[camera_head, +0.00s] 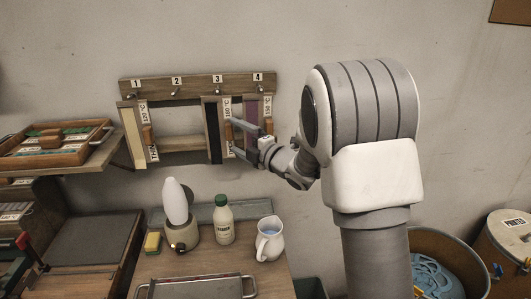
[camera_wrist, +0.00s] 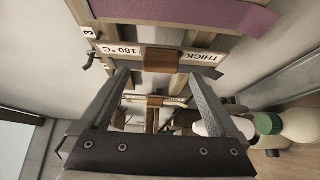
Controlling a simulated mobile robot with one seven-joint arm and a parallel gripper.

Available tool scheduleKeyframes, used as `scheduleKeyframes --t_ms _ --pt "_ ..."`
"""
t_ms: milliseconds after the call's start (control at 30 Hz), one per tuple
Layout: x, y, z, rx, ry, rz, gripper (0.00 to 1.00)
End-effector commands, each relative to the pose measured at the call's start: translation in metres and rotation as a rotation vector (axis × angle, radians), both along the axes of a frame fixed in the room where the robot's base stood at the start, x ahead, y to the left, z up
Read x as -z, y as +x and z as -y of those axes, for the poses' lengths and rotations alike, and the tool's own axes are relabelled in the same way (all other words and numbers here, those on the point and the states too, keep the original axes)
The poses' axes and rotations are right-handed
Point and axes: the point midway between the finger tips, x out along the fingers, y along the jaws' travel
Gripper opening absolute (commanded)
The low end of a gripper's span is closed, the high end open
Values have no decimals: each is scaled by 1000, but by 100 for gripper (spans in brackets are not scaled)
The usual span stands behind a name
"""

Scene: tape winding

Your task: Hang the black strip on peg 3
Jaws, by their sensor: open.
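The wall rack (camera_head: 190,86) has pegs numbered 1 to 4. The black strip (camera_head: 213,132) hangs upright below peg 3 (camera_head: 217,91). Beside it is a plate with a brown grip block (camera_head: 228,131), marked 180 °C THICK in the wrist view, where the block (camera_wrist: 162,60) also shows. My gripper (camera_head: 234,136) is at this plate from the right, open and empty. In the wrist view its fingertips (camera_wrist: 159,76) are spread to either side of the block, which lies just beyond them. Whether the strip's top is seated on the peg is not clear.
A cream strip (camera_head: 133,137) hangs below peg 1 and a purple strip (camera_head: 251,112) below peg 4, close by my gripper. Peg 2 (camera_head: 177,93) is bare. A bottle (camera_head: 223,222), a white cone on a stand (camera_head: 176,201) and a jug (camera_head: 269,240) stand below.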

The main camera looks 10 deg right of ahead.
Motion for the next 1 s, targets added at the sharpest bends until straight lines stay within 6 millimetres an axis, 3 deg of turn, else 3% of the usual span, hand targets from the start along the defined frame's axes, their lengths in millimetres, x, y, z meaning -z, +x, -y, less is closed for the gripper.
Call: scheduleKeyframes --t_ms 300,500,767,1000 --pt "0 -65 48 6 0 1 97" --pt "0 -96 70 6 -1 2 97" --pt "-3 -111 82 17 3 -8 97" --pt "-29 -108 106 209 73 -134 97"
